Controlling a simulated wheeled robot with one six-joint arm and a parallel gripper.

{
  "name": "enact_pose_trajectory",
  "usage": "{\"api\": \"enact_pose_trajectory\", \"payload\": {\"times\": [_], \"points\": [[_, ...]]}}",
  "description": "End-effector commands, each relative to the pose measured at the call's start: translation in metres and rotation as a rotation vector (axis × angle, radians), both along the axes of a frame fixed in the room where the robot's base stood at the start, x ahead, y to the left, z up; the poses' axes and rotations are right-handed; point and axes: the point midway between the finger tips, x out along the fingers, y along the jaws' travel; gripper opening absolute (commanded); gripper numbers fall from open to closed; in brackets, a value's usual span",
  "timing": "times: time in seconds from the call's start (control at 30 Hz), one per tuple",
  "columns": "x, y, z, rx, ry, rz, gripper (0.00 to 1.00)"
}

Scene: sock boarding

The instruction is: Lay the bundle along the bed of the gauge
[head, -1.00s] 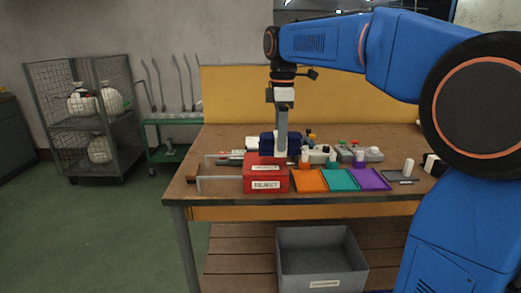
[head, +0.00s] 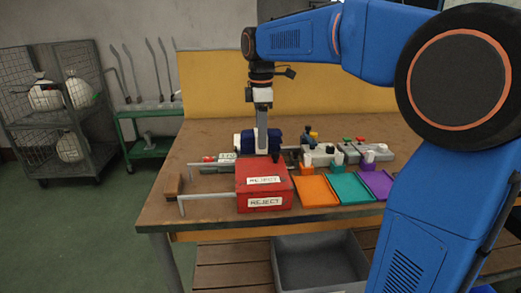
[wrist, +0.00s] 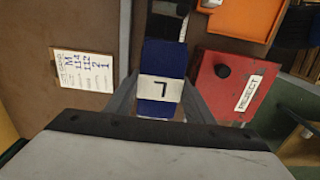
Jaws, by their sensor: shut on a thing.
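A navy sock bundle (wrist: 165,62) with a white band marked like an L is between my gripper's (wrist: 160,95) fingers in the wrist view. In the head view the navy bundle (head: 275,139) shows on both sides of my gripper (head: 262,146), behind the red reject box. My gripper is shut on it and points down. The bundle and red box hide much of the bench there.
The red reject box (head: 264,189) stands close in front of the bundle. Orange (head: 316,191), teal (head: 350,187) and purple (head: 377,184) trays lie to its right. A printed card (wrist: 84,72) lies left of the bundle in the wrist view. A grey bin (head: 312,262) is below the bench.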

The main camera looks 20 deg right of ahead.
Motion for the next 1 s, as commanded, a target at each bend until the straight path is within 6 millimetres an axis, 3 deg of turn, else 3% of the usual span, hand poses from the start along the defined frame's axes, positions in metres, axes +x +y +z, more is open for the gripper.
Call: {"api": "enact_pose_trajectory", "payload": {"times": [0.23, 0.5, 0.87, 0.9, 0.97, 1.0], "points": [[0.000, 0.000, -0.016, 0.000, 0.001, 0.000, 0.23], [0.000, 0.000, -0.048, 0.000, 0.001, 0.000, 0.23], [0.000, 0.000, -0.051, 0.000, -0.001, 0.000, 0.23], [0.000, 0.000, -0.051, 0.000, -0.001, 0.000, 0.53], [0.000, 0.000, -0.051, 0.000, -0.001, 0.000, 0.67], [0.000, 0.000, -0.051, 0.000, -0.001, 0.000, 0.67]]}}
